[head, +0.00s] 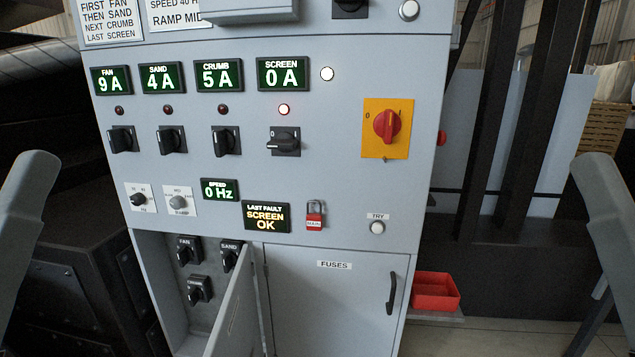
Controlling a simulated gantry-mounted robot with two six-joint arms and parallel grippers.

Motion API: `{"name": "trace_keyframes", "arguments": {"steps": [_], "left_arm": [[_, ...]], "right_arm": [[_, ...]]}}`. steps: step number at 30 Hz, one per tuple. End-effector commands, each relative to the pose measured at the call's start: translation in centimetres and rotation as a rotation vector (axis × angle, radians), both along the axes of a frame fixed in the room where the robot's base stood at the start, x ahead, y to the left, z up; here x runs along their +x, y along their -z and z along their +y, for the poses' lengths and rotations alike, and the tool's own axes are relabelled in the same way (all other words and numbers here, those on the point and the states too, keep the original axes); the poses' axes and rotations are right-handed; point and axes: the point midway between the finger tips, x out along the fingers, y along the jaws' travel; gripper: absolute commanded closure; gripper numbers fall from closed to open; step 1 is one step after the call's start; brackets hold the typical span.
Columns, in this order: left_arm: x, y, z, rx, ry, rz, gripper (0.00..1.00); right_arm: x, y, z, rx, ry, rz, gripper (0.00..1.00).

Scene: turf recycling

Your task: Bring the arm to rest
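A grey link of my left arm shows at the left edge of the head view, and a grey link of my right arm shows at the right edge. Neither gripper is in view, so I cannot see their fingers or whether they hold anything. Both visible links are apart from the grey control cabinet (330,190) in the middle. No part of my arms covers the cabinet's front.
The cabinet's lower left door (238,310) stands open and juts forward, showing several switches inside. The FUSES door (330,305) is shut. A red padlock (315,218) hangs on the panel. A red tray (435,292) sits right of the cabinet.

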Motion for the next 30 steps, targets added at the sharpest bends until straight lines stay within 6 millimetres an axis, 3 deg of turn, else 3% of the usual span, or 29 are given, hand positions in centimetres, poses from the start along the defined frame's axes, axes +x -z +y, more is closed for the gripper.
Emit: {"name": "trace_keyframes", "arguments": {"steps": [2,8,21,25,30], "left_arm": [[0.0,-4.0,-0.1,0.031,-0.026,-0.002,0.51],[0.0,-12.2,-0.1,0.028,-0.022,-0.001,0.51],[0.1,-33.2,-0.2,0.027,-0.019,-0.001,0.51],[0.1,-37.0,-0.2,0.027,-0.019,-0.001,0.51],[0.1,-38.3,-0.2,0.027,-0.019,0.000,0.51]], "right_arm": [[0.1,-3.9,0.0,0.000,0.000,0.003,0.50],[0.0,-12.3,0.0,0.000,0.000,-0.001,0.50],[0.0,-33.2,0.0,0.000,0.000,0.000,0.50],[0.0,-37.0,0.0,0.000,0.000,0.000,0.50],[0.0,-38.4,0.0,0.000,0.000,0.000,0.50]]}}
